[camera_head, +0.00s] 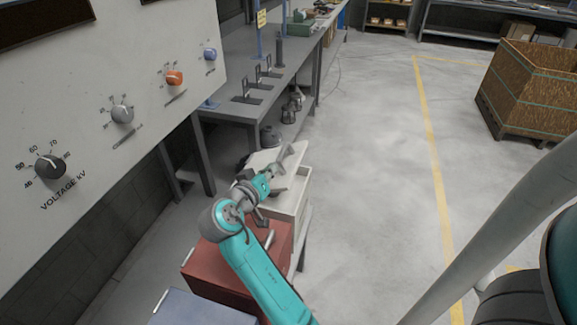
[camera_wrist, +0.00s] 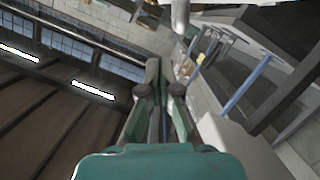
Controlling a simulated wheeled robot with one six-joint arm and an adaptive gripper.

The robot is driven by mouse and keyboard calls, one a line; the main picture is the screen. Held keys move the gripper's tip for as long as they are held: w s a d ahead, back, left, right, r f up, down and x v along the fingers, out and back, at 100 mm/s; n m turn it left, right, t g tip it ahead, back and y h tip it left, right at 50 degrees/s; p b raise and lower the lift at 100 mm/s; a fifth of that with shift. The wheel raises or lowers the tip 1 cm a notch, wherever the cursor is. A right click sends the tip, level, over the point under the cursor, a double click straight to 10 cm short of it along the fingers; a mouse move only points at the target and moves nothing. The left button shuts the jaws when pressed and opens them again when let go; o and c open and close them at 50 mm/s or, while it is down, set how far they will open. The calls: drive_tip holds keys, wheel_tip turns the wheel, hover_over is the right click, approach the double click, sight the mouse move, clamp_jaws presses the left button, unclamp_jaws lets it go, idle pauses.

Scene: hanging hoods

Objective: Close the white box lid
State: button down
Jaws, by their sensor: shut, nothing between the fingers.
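The white box (camera_head: 291,203) stands beyond the red box, partly hidden by my arm. Its pale lid (camera_head: 262,160) appears raised at the far left side of the box; its exact angle is hard to tell. My gripper (camera_head: 285,160) is at the lid and box opening, with its fingers shut and empty. Whether it touches the lid cannot be told. In the wrist view my gripper (camera_wrist: 162,75) points up the picture with its fingers together. A pale surface beside it, at lower right, may be the lid (camera_wrist: 232,145).
A red box (camera_head: 215,258) and a blue-grey box (camera_head: 195,310) stand nearer me. A grey workbench (camera_head: 235,105) runs behind the white box. A control panel (camera_head: 110,75) fills the upper left.

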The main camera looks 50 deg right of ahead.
hover_over(291, 170)
drive_tip(key=w, duration=0.2)
wheel_tip(291, 170, down, 2)
drive_tip(key=shift+s+a+f, duration=0.1)
drive_tip(key=shift+s+a, duration=0.05)
drive_tip(key=shift+s+f, duration=0.3)
drive_tip(key=shift+f, duration=0.25)
drive_tip(key=shift+s+f, duration=0.25)
drive_tip(key=shift+f, duration=0.3)
drive_tip(key=shift+s+f, duration=0.3)
drive_tip(key=shift+f, duration=0.35)
wheel_tip(291, 170, down, 5)
drive_tip(key=s+d, duration=0.1)
drive_tip(key=s, duration=0.1)
drive_tip(key=shift+s+f, duration=0.2)
